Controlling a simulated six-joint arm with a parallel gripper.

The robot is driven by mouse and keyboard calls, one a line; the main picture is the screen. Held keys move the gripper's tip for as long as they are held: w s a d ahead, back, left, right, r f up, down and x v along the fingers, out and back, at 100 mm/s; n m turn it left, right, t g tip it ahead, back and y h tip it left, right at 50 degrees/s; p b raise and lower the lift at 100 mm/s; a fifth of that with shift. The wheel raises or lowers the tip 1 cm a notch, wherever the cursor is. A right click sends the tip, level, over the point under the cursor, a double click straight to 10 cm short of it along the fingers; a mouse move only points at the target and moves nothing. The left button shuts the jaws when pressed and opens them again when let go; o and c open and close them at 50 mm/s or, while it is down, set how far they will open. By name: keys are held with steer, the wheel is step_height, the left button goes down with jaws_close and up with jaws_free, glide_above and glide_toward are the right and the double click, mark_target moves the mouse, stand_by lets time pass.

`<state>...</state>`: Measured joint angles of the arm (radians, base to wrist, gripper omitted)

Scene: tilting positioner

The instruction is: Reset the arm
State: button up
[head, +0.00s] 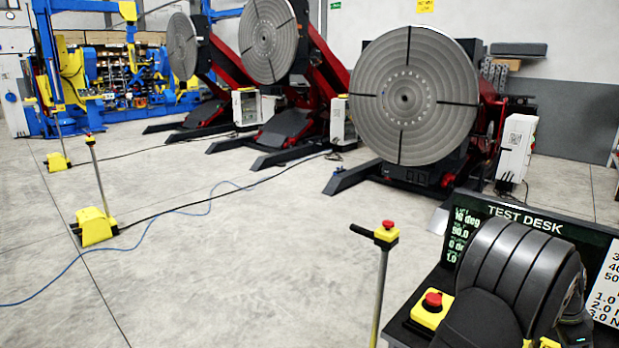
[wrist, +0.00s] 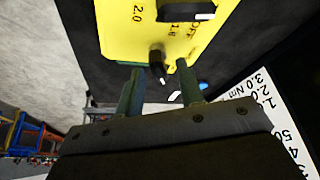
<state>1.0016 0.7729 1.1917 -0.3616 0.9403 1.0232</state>
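My arm (head: 510,275) fills the lower right of the head view, bent over the test desk; its dark rounded links hide my gripper there. In the wrist view my gripper (wrist: 158,78) points at a yellow panel (wrist: 205,45). Its two greenish fingers stand apart, with a gap between them. A small dark knob (wrist: 156,62) on the panel shows between and just beyond the fingertips; I cannot tell whether they touch it. A second dark knob with a white face (wrist: 200,13) is further up the panel, beside printed numbers.
The test desk has a dark display (head: 470,220), a white scale card (head: 606,290) and a yellow box with a red button (head: 432,302). A yellow-topped post (head: 386,234) stands left of it. Large round positioners (head: 415,95) stand behind; open floor lies left.

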steer(key=v, duration=1.7)
steer(key=x, duration=1.7)
steer(key=shift+f, duration=0.3)
steer(key=shift+s+r+n+t, duration=0.1)
steer(key=shift+r+n+t, duration=0.2)
steer(key=shift+n, duration=0.4)
steer(key=n+t, duration=0.1)
steer(key=n, duration=0.2)
steer(key=shift+s+n+t, duration=0.15)
steer(key=shift+n+t, duration=0.65)
steer(key=shift+n, duration=1.2)
steer(key=shift+d+n+t+y, duration=0.1)
steer(key=shift+n+t+y, duration=0.4)
steer(key=shift+n, duration=1.3)
steer(key=shift+v, duration=2.35)
